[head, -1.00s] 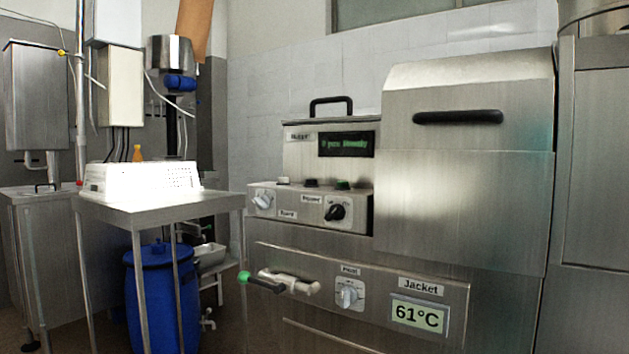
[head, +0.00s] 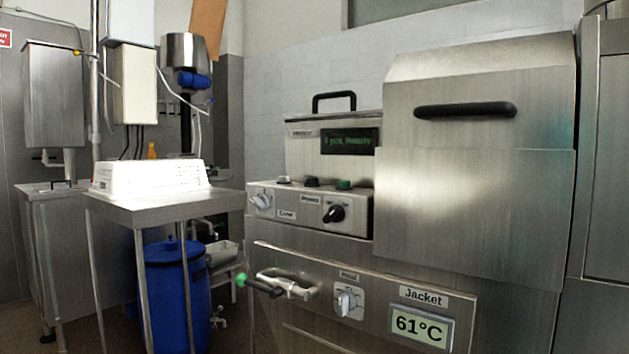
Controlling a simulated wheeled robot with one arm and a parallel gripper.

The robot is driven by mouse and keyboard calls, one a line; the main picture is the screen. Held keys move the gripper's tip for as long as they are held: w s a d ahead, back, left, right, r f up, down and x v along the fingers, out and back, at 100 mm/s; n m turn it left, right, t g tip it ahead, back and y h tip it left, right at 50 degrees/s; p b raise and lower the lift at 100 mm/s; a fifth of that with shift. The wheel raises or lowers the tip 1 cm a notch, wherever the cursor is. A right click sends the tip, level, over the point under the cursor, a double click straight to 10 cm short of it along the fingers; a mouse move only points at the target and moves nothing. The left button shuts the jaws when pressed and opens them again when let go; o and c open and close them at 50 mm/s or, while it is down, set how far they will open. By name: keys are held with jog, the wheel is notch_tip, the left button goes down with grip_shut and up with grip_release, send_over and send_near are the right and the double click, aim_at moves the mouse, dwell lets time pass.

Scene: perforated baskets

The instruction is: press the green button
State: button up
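A green button (head: 344,184) sits on top of the control box (head: 310,207) of the steel machine, in the middle of the head view. A dark button (head: 312,181) and a pale button (head: 284,179) stand in the same row to its left. Below the green button, on the box's front, is a black knob (head: 334,213). A green-lit display (head: 348,141) is above it, its text too small to read surely. My gripper is not in view.
A steel table (head: 165,209) at left carries a white perforated basket (head: 150,178). A blue barrel (head: 175,295) stands below it.

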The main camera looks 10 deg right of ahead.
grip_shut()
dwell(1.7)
